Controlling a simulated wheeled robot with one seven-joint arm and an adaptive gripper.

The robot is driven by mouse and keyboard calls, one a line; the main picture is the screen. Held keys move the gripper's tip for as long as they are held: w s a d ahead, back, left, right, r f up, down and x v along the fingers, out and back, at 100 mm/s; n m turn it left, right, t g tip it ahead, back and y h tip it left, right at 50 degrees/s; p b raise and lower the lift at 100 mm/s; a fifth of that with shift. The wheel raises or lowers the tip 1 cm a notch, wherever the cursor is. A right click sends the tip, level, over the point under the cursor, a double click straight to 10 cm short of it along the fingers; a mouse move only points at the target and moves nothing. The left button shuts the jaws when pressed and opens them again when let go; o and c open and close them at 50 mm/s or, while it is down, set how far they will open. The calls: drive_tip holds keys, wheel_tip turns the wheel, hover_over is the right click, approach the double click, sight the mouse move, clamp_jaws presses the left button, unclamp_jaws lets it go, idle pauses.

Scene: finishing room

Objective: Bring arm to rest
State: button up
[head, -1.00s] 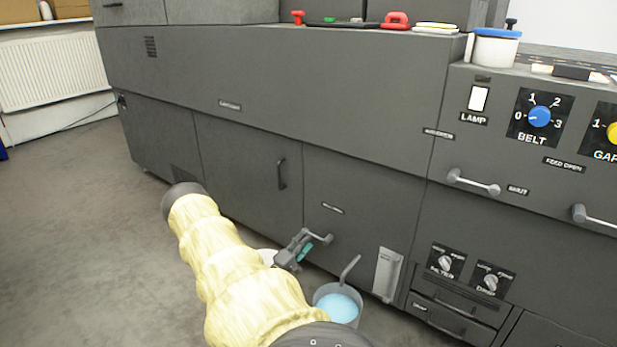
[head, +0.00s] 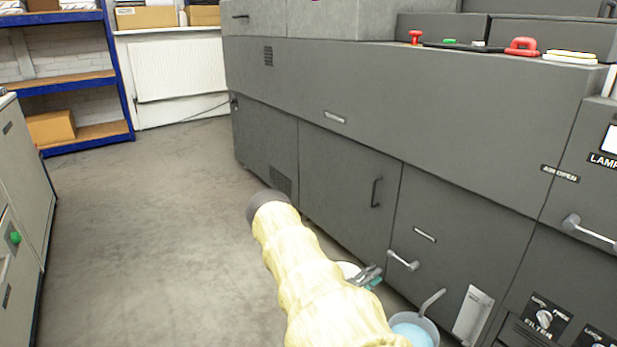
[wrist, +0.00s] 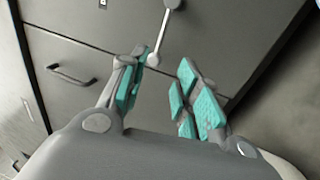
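My gripper (head: 370,276) is low in front of the grey machine (head: 400,110), partly hidden behind my pale-yellow sleeved arm in the head view. In the wrist view my gripper (wrist: 164,66) has its two teal-padded fingers spread apart, with nothing held between them. A lever handle (head: 403,261) on the machine's lower panel is just beyond and right of the gripper. In the wrist view the handle (wrist: 160,38) shows past the fingertips, apparently clear of the pads. My arm is stretched out low toward the machine.
A bucket of blue liquid (head: 412,332) stands on the floor close right of my arm. A grey cabinet (head: 22,190) is at the left edge, and blue shelving (head: 118,70) and a radiator (head: 180,68) at the back. The floor (head: 150,230) between is clear.

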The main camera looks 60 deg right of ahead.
drive_tip(key=w+a+f+n+t+y, duration=0.1)
drive_tip(key=w+a+f+t+y, duration=0.1)
drive_tip(key=w+a+f+t, duration=0.5)
drive_tip(key=w+a+f+n+y, duration=0.15)
drive_tip(key=w+a, duration=0.25)
drive_tip(key=a, duration=0.6)
drive_tip(key=w+a+f+n+t+y, duration=0.1)
drive_tip(key=w+a+f+t+y, duration=0.25)
drive_tip(key=w+a, duration=0.4)
drive_tip(key=s+a+y, duration=0.3)
drive_tip(key=a+y, duration=0.1)
drive_tip(key=a, duration=1.3)
drive_tip(key=s+a+y, duration=0.3)
drive_tip(key=a+y, duration=0.2)
drive_tip(key=a, duration=1.1)
drive_tip(key=s+a+r+n+g+y+p, duration=0.1)
drive_tip(key=s+a+r+y, duration=0.1)
drive_tip(key=s+a+r, duration=0.55)
wheel_tip(320, 180, up, 35)
drive_tip(key=a+p, duration=0.2)
drive_tip(key=p, duration=3.5)
drive_tip(key=shift+a+r, duration=0.15)
drive_tip(key=shift+a, duration=0.2)
drive_tip(key=shift+s, duration=0.1)
